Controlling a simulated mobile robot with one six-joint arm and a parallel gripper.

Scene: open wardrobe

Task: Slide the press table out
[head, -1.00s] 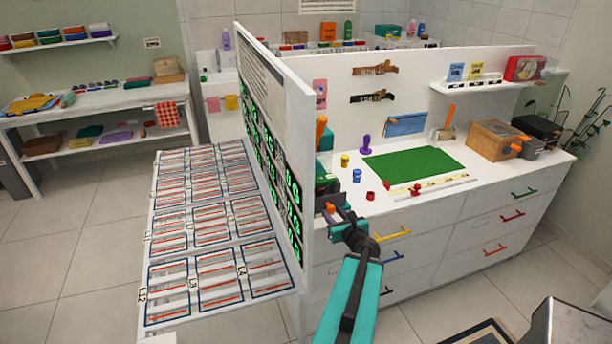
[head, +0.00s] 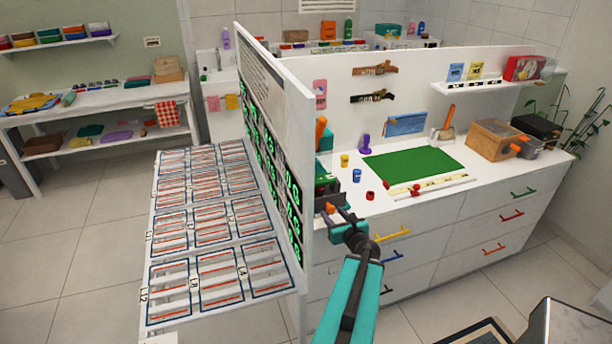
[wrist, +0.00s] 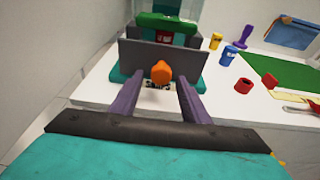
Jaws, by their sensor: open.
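The press shows in the wrist view as a teal body (wrist: 190,51) with a dark upright plate (wrist: 190,62) at its front. An orange knob (wrist: 161,72) sticks out from that plate. My gripper (wrist: 160,87) is open, with its two purple-grey fingers on either side of the knob and a gap to each; I cannot tell whether the tips touch the plate. In the head view my gripper (head: 336,213) is at the press's front, and the press (head: 325,168) is partly hidden by the white panel. Its orange lever grip (head: 320,131) stands up above it.
The white upright panel (head: 300,90) stands close left of my gripper. Blue (head: 357,175), yellow (head: 345,160) and red (head: 370,196) small items and a green mat (head: 415,164) lie right of the press. Coloured drawer handles (head: 392,234) stick out below the worktop.

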